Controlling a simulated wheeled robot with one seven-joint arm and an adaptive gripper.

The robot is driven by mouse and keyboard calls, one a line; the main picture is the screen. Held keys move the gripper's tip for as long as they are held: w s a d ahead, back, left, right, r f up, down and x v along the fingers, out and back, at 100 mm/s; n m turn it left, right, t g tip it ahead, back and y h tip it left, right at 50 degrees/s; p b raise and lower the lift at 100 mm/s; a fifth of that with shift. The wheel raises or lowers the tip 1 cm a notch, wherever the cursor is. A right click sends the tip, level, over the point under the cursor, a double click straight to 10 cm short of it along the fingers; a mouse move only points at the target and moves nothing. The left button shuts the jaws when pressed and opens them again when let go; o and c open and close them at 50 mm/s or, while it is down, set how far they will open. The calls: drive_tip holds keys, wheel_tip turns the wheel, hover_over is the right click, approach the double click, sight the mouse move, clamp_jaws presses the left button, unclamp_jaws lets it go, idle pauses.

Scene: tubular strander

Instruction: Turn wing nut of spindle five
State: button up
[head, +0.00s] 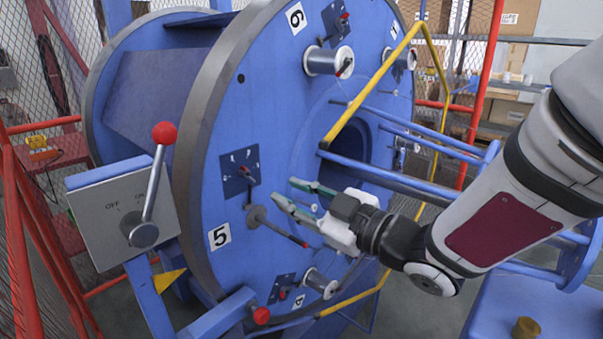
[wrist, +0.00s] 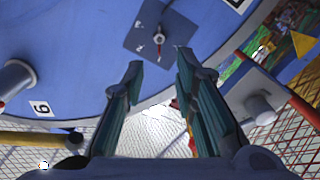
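Spindle five (head: 257,216) is an empty grey spindle on the blue disc, with a red-tipped rod, beside the label 5 (head: 220,236). Above it, a dark blue scale plate (head: 233,188) carries a small metal wing nut with a red pointer (head: 244,171). In the wrist view the nut (wrist: 159,39) sits at top centre, ahead of the fingers, on its plate (wrist: 178,28). My gripper (head: 285,191) is open and empty, right of the plate in the head view and apart from the nut. Its green-padded fingertips (wrist: 158,63) straddle the nut's line in the wrist view.
A yellow tube frame (head: 375,82) and blue bars (head: 390,180) stand near my arm. A switch box (head: 95,215) with a red-knobbed lever (head: 154,185) stands left. Red mesh fencing (head: 30,240) borders the left side.

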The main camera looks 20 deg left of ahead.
sight(251, 176)
drive_tip(key=x, duration=1.1)
drive_tip(key=shift+p, duration=0.3)
clamp_jaws()
